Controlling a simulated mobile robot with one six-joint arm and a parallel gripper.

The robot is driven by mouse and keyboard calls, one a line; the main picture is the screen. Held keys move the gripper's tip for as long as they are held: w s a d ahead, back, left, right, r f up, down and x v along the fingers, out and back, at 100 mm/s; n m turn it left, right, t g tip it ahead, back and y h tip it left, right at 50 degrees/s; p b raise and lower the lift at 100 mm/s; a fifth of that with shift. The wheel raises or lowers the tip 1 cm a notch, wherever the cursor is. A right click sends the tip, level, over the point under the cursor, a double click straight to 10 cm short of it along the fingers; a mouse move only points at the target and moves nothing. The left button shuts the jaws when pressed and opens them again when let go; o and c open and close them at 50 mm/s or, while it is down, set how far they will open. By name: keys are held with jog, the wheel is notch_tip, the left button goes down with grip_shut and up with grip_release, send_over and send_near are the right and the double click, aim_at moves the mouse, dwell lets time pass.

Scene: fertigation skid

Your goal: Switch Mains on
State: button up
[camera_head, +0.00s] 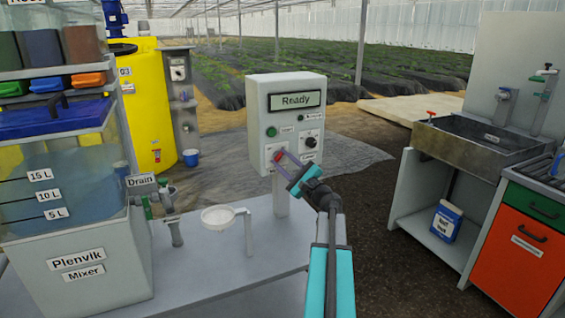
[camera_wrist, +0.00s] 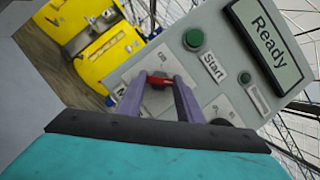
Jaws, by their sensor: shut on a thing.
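The grey control box (camera_head: 287,98) stands on a post at the skid. Its display (camera_head: 294,100) reads "Ready". At the lower left of its face is a red rotary switch handle (camera_wrist: 160,79); the label beside it is mostly hidden, with only an "M" readable in the wrist view. My gripper (camera_head: 280,158) is at this handle. In the wrist view its two purple fingers (camera_wrist: 158,88) are shut on the red handle from both sides. The handle's exact angle is hard to tell.
A green Start button (camera_wrist: 193,39) and a black knob (camera_head: 311,142) are close to my gripper on the same face. The Plenvik mixer tank (camera_head: 80,245), drain valve (camera_head: 167,197) and white strainer cup (camera_head: 222,216) stand left. A sink (camera_head: 478,141) is right.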

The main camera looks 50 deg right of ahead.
jog(key=o, duration=1.1)
jog(key=shift+s, duration=0.1)
jog(key=v, duration=1.3)
jog(key=shift+s+f, duration=0.15)
jog(key=shift+s, duration=0.15)
